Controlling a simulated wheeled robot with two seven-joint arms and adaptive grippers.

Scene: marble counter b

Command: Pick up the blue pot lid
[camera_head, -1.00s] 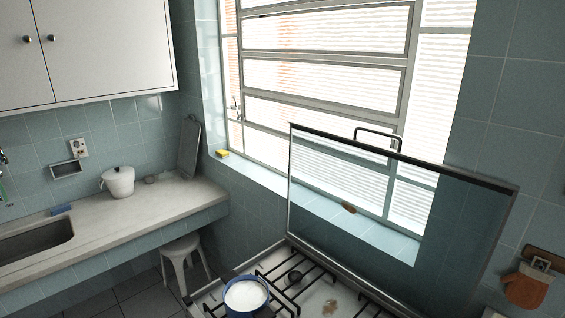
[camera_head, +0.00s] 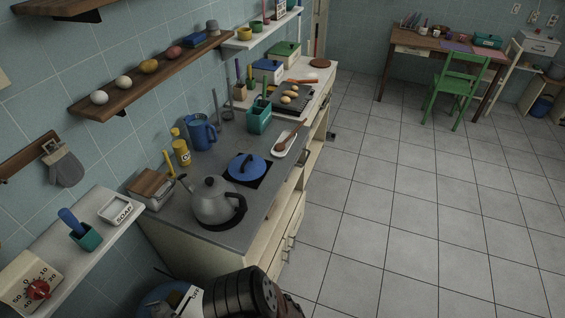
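The blue pot lid (camera_head: 240,172) is round with a dark handle on top. It lies on a black square patch on the grey counter (camera_head: 180,205), behind the grey kettle (camera_head: 212,207). The lid's top is largely unobstructed in the head view. Neither of my grippers can be made out in this view, and nothing is seen touching the lid.
A white dish with a wooden spoon (camera_head: 287,143) lies right of the lid. A blue pitcher (camera_head: 201,134), yellow bottle (camera_head: 181,153) and green utensil holder (camera_head: 258,118) stand behind it. Open tiled floor (camera_head: 400,220) lies to the right.

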